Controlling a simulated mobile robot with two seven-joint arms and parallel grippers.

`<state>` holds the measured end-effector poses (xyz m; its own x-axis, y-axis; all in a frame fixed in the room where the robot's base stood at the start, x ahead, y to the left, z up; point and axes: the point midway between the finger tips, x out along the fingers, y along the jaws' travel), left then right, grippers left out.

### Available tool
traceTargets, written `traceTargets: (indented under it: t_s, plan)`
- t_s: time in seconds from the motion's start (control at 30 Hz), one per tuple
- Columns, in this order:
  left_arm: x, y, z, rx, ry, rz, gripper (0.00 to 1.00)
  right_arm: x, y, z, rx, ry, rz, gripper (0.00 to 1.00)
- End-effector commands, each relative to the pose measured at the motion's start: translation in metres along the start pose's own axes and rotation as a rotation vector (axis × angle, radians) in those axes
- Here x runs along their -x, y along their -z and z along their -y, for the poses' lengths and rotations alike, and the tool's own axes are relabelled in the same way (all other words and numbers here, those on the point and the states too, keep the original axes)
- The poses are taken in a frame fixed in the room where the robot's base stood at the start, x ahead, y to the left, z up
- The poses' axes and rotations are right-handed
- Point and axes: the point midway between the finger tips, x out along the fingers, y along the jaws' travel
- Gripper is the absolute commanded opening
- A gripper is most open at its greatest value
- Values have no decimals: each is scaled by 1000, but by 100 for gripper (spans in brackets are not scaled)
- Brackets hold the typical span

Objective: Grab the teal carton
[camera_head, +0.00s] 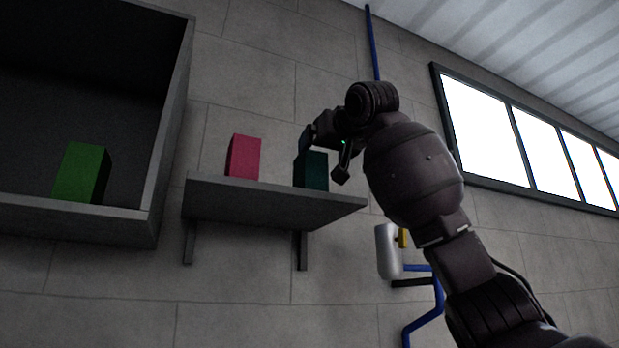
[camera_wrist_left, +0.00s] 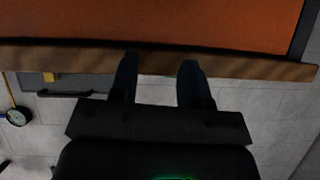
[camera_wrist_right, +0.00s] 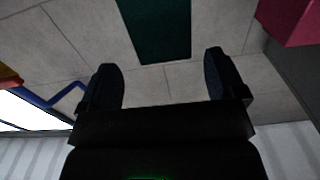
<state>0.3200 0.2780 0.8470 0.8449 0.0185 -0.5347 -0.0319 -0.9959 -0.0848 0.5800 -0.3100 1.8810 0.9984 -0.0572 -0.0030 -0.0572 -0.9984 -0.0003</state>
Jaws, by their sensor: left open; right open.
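The teal carton (camera_head: 312,170) stands upright at the right end of the wall shelf (camera_head: 255,199). My right gripper (camera_head: 325,156) is at the carton, with its open fingers partly in front of it in the head view. In the right wrist view the teal carton (camera_wrist_right: 157,28) lies beyond the open fingertips (camera_wrist_right: 161,66), in line with the gap, and no contact shows. Its full outline is cut off there. My left gripper (camera_wrist_left: 159,66) is open and empty, and shows only in the left wrist view.
A pink carton (camera_head: 243,156) stands left of the teal one on the same shelf. A green carton (camera_head: 80,173) sits in an open wall cabinet (camera_head: 150,190) farther left. A white cylinder and blue pipe (camera_head: 388,250) are below right. An orange surface (camera_wrist_left: 160,20) faces my left gripper.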

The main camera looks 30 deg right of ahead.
Motion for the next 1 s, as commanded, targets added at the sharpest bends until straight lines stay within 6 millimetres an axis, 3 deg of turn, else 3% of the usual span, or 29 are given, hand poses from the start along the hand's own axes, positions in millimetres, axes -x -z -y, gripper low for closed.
traceTargets:
  t_s: [0.2,0.4,0.73,0.77,1.0]
  plan:
    - [4,13,1,-1,-2,-5,43,-21,4,3,1,0,1,89]
    - [10,10,2,0,-1,16,43,-46,4,5,0,0,2,89]
    - [12,6,2,1,0,25,43,-52,3,5,0,0,-1,89]
    - [12,6,2,1,0,25,43,-52,3,5,0,0,-1,88]
    - [12,8,2,2,0,21,43,-52,3,5,0,0,-1,51]
